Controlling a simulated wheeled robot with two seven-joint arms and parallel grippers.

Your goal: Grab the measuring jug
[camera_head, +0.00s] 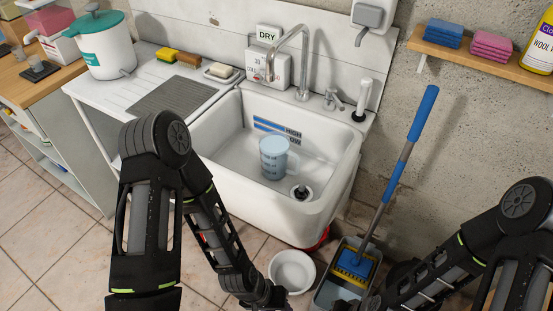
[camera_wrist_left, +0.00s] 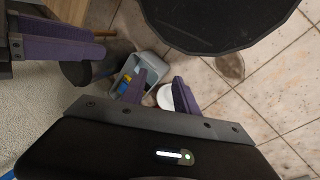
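The measuring jug (camera_head: 274,157), pale translucent blue with dark markings, stands upright in the white sink basin (camera_head: 342,185) in the head view. Its handle is on the right side. My left gripper (camera_head: 272,300) is low at the bottom of the head view, in front of and below the sink, well apart from the jug. In the left wrist view its two purple fingers (camera_wrist_left: 158,92) are apart with nothing between them. The jug does not show in that view. My right gripper (camera_head: 347,304) is at the bottom edge of the head view, and its fingers are not clear.
A white bowl (camera_head: 292,271) and a grey bucket (camera_head: 329,291) with a blue-handled mop (camera_head: 398,165) stand on the floor before the sink. A tap (camera_head: 303,62) overhangs the basin's back. A dark plug (camera_head: 301,192) lies right of the jug. The drainboard (camera_head: 115,92) is at left.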

